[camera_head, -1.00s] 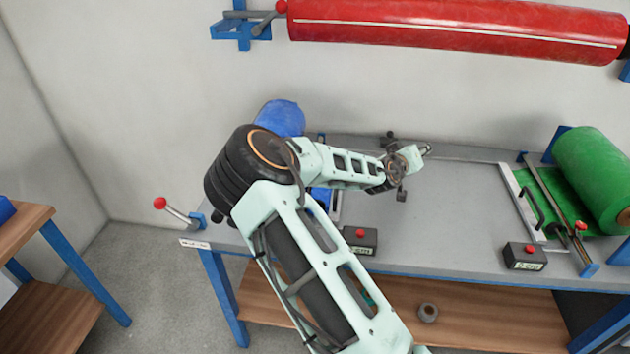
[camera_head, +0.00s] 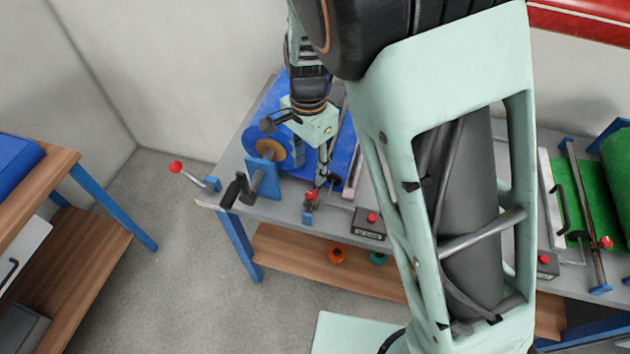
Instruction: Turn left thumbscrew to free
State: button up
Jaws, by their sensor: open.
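A small red knob (camera_head: 311,197) sits at the front edge of the grey bench, on a blue bracket below my gripper. It may be the left thumbscrew, but it is too small to tell. My gripper (camera_head: 297,152) is open and points down over the blue roll station, with one finger to the left and one reaching down close above the red knob. I cannot tell whether that finger touches it. The blue roll (camera_head: 262,112) with its brown core lies behind and left of my gripper. My arm hides part of the station.
A red-ball lever (camera_head: 176,167) sticks out at the bench's left end. A black handle (camera_head: 232,190) stands near that corner. A control box (camera_head: 369,223) with a red button is right of the knob. A green station (camera_head: 585,195) is far right. A wooden side table (camera_head: 75,240) stands left.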

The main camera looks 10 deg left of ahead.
aim_at(311, 194)
notch_tip(311, 194, down, 10)
jog(key=shift+r, duration=0.1)
dwell(0.4)
grip_shut()
